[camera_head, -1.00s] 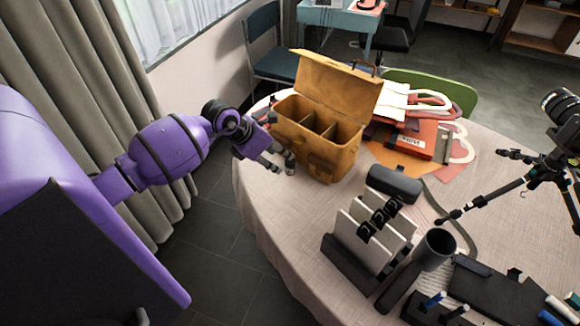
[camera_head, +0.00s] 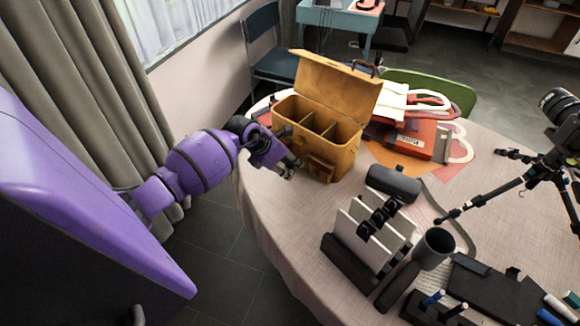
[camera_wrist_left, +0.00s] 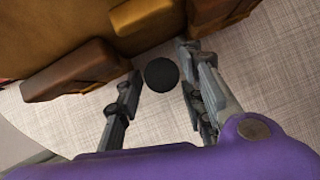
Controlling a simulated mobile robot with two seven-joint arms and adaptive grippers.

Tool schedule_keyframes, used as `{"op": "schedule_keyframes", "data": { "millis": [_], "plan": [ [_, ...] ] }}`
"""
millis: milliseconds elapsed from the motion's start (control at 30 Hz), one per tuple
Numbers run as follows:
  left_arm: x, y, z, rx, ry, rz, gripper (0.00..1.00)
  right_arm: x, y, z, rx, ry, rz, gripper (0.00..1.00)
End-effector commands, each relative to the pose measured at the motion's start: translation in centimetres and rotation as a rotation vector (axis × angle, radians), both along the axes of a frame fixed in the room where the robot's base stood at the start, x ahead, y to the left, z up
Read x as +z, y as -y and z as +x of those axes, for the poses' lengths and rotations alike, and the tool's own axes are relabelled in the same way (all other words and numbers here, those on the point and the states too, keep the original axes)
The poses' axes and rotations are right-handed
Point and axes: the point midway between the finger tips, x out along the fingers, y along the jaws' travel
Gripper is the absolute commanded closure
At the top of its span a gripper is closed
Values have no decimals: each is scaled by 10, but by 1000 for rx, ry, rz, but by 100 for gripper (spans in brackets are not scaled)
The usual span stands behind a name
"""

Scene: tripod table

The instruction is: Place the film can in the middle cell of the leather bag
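The tan leather bag (camera_head: 325,145) stands upright on the table with its lid raised. Two dividers split it into three cells, and the middle cell (camera_head: 317,122) looks empty. My left gripper (camera_head: 291,168) is low at the table, beside the bag's front left. In the left wrist view, a dark round film can (camera_wrist_left: 161,75) is seen end-on between the two fingers of the left gripper (camera_wrist_left: 158,72). The fingers are apart, with a gap showing beside the can. In the head view the fingers largely hide the can. My right gripper is not in view.
Red and white bags (camera_head: 408,135) lie right of the leather bag. A black case (camera_head: 394,183), a rack of pale panels (camera_head: 365,240) and a dark cup (camera_head: 434,248) stand nearer. A tripod with camera (camera_head: 555,150) is at right. Bare tablecloth (camera_head: 290,220) lies at front left.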

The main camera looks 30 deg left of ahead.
Motion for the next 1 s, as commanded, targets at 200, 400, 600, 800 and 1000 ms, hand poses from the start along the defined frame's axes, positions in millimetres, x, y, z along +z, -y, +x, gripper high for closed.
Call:
{"op": "schedule_keyframes", "data": {
  "millis": [200, 400, 600, 800, 1000],
  "plan": [
    [0, 0, 0, 0, -1, 0, 94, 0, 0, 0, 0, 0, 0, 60],
    [0, 0, 0, 0, -1, 0, 98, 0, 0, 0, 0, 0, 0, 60],
    [7, -1, 0, 0, 0, 1, 98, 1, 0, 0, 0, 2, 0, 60],
    [35, -1, 0, -3, 4, 4, 98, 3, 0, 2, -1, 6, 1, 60],
    [71, 6, -32, -5, 3, 5, 98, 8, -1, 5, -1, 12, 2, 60]
  ]
}}
